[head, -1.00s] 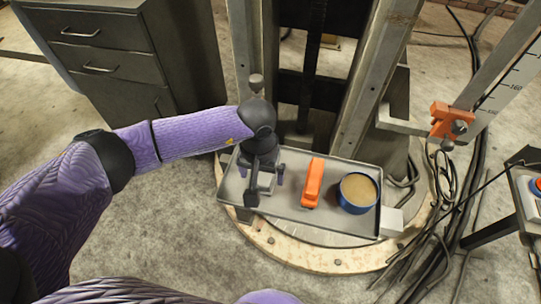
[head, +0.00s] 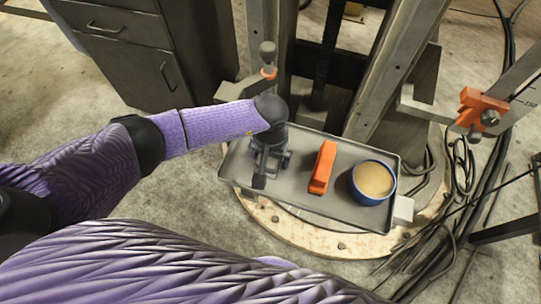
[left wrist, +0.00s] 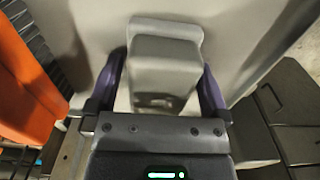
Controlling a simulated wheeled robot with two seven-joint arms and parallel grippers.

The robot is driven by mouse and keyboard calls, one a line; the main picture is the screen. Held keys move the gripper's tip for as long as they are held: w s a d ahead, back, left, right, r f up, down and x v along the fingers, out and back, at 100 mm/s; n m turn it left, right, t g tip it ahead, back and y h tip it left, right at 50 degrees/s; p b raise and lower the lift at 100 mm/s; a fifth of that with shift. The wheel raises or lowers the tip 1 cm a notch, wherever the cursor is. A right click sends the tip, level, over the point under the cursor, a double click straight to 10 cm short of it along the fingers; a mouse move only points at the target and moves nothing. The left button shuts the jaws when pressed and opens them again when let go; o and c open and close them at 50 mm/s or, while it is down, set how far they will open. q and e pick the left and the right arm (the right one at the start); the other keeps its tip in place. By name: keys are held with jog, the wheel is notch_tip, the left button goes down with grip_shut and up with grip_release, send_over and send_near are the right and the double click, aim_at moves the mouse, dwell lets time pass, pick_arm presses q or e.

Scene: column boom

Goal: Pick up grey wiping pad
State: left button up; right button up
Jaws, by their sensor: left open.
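The grey wiping pad (left wrist: 165,75) shows in the left wrist view as a pale grey block with a wider flat end. It lies between the two purple fingers of my left gripper (left wrist: 161,88), which stand on either side of it. In the head view my left gripper (head: 270,163) points down over the left part of the grey tray (head: 232,168) and mostly hides the pad. The gripper is open; I cannot tell whether a finger touches the pad. My right gripper is out of view.
An orange tool (head: 322,167) lies on the tray right of my gripper, with a blue tub of tan paste (head: 373,181) beyond it. A metal column (head: 398,70) rises behind the tray. A dark drawer cabinet (head: 150,50) stands at left; cables (head: 478,190) run at right.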

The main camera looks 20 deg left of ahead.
pick_arm(q)
jog(key=shift+r, duration=0.1)
jog(key=c, duration=1)
